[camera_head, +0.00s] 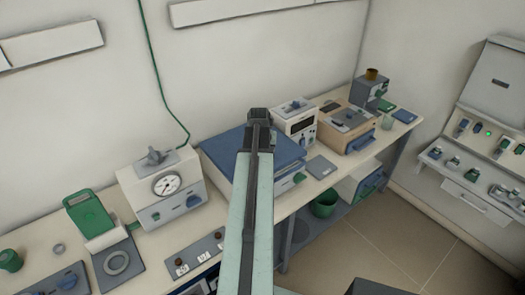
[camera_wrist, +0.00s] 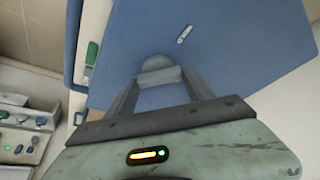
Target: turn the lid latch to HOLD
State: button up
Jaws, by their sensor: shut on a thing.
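A blue-lidded box (camera_head: 222,149) stands on the bench in the head view, partly hidden behind my arm. Its wide blue lid (camera_wrist: 240,55) fills most of the wrist view. My gripper (camera_wrist: 160,85) is over the lid, its two dark fingers on either side of a grey piece with a rounded end (camera_wrist: 157,63), which looks like the latch. The fingers are shut on it. A small pale mark (camera_wrist: 184,34) lies on the lid beyond it; its wording is too small to read. In the head view the latch and my fingertips cannot be made out.
A white unit with a dial (camera_head: 167,185) stands left of the blue-lidded box, and a white instrument (camera_head: 297,122) stands right of it. A green knob (camera_head: 299,178) is on the box's front. A wall panel with several small items (camera_head: 480,165) is at the far right. The floor (camera_head: 390,235) is clear.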

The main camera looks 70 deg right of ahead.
jog(key=n+t, duration=0.1)
jog(key=n, duration=0.4)
jog(key=shift+s+d+t+y, duration=0.15)
jog(key=shift+s+t+y, duration=0.05)
jog(key=shift+t+y, duration=0.2)
jog(key=shift+n+t+y, duration=0.5)
jog(key=shift+n, duration=1.5)
jog(key=o, duration=1.4)
jog(key=shift+r, duration=0.15)
jog(key=p+v, duration=0.7)
jog(key=shift+r, duration=0.25)
